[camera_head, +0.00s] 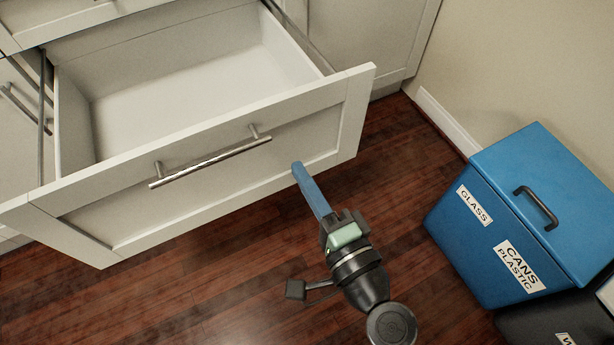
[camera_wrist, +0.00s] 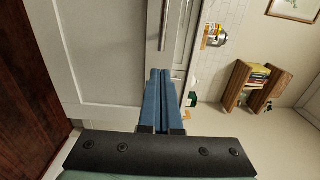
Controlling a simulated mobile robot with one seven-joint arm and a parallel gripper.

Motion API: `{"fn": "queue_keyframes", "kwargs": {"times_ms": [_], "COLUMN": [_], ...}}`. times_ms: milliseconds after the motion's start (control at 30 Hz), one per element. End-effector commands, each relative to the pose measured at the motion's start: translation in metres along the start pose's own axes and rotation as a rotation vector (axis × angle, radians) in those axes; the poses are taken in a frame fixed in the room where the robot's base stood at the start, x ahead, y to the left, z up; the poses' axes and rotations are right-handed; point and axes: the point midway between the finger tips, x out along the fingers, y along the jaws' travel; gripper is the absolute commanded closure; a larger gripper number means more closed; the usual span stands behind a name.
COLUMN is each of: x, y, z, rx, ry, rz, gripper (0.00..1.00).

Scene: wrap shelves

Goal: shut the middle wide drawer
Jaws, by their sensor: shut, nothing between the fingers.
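The wide drawer (camera_head: 228,165) is pulled far out and looks empty inside. Its white front panel carries a metal bar handle (camera_head: 210,163). In the wrist view a white panel (camera_wrist: 100,50) fills the left and centre, with a bar handle (camera_wrist: 163,28) near the top. My gripper (camera_head: 297,167) has its blue fingers closed together with nothing between them. The fingertips are at the right part of the drawer front, right of and below the handle; I cannot tell whether they touch it. The closed fingers also show in the wrist view (camera_wrist: 166,72).
A blue bin (camera_head: 470,245) labelled for glass, cans and plastic stands at the right, with a dark bin (camera_head: 560,320) below it. Dark wooden floor (camera_head: 190,295) is clear in front of the drawer. A wooden shelf (camera_wrist: 245,85) with books shows in the wrist view.

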Motion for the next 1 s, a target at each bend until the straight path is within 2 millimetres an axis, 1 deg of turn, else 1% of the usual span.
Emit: {"fn": "queue_keyframes", "kwargs": {"times_ms": [33,100,300,400,500,700,1000], "x": [0.012,0.028,0.069,0.084,0.095,0.103,0.103], "y": [0.0,0.0,0.0,0.0,0.0,-0.001,-0.001], "z": [0.0,0.001,0.001,0.0,0.0,0.0,0.0], "rx": [-0.003,-0.004,-0.005,-0.005,-0.004,-0.003,-0.003], "ry": [-0.003,-0.004,-0.003,-0.002,-0.001,0.0,0.001], "rz": [-0.003,-0.003,-0.002,-0.002,-0.001,0.0,0.0], "gripper": [1.0,1.0,1.0,1.0,1.0,1.0,1.0]}}
